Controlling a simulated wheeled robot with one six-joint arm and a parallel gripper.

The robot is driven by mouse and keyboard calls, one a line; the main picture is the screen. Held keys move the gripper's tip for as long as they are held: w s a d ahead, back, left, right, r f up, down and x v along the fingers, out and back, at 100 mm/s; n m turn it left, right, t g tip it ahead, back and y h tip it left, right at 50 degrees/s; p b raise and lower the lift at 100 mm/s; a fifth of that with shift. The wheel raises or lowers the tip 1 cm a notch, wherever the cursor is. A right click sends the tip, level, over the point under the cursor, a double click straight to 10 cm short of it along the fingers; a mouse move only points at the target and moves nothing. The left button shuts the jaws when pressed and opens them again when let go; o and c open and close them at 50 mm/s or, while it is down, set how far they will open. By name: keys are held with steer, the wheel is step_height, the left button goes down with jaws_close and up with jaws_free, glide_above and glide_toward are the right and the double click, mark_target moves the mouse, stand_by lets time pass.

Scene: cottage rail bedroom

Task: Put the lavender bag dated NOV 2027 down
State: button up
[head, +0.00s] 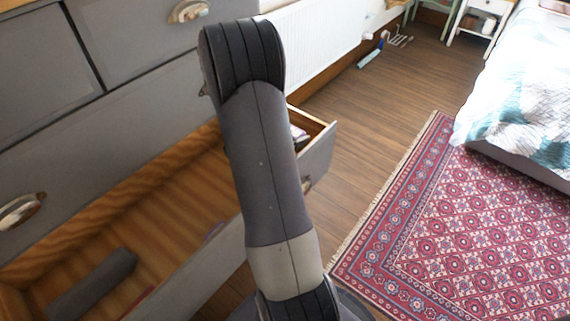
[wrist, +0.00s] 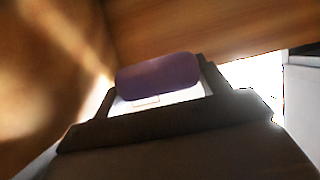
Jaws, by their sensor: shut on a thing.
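The lavender bag (wrist: 158,76) shows in the wrist view as a rounded purple shape with a pale label below it. Its date is too blurred to read. My gripper (wrist: 157,90) is shut on it, with dark fingers on either side. Wooden surfaces are close around the bag, and I cannot tell whether it touches them. In the head view my arm hides the gripper. The open drawer (head: 170,190) of the grey dresser lies behind and to the left of the arm.
A dark grey rolled thing (head: 95,285) lies in the drawer's near left part. A patterned rug (head: 470,230), a bed (head: 525,90) and a white radiator (head: 315,40) stand beyond. Wooden floor (head: 365,115) is clear between.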

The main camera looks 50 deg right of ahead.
step_height(320, 180, down, 11)
steer(key=shift+f+b, duration=0.1)
steer(key=shift+b, duration=1.1)
steer(key=shift+f+b, duration=0.5)
steer(key=shift+f, duration=0.1)
steer(key=o, duration=0.9)
steer(key=shift+o, duration=0.2)
steer(key=shift+r+p, duration=0.5)
steer(key=shift+r, duration=0.05)
steer(key=p+v, duration=0.2)
steer(key=v, duration=1)
